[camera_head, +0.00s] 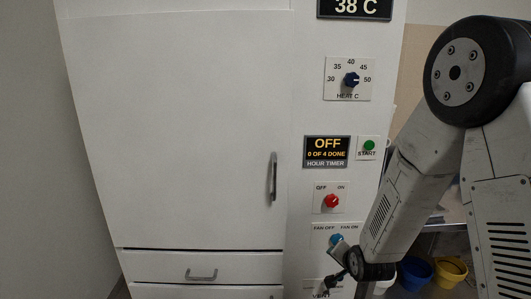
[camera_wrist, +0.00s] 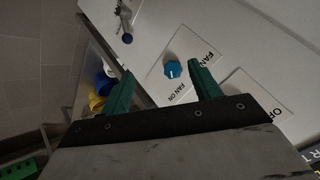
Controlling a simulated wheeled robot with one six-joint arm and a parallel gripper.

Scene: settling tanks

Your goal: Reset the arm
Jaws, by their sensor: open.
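My gripper (camera_head: 345,262) is low at the right of the white cabinet's control panel, in front of the fan switch area. In the wrist view my gripper (camera_wrist: 160,68) shows two green fingers spread apart with nothing held between them. The blue fan knob (camera_wrist: 172,69) appears between and beyond the fingertips; whether they touch it cannot be told. In the head view the blue fan knob (camera_head: 337,239) shows just above the gripper. My arm is bent, with its elbow high at the right.
The panel carries a heat dial (camera_head: 351,80), a timer display (camera_head: 327,151) reading OFF, a green start button (camera_head: 369,146) and a red switch knob (camera_head: 332,201). A large door with a handle (camera_head: 274,177) fills the left. Blue (camera_head: 414,272) and yellow (camera_head: 449,272) buckets stand lower right.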

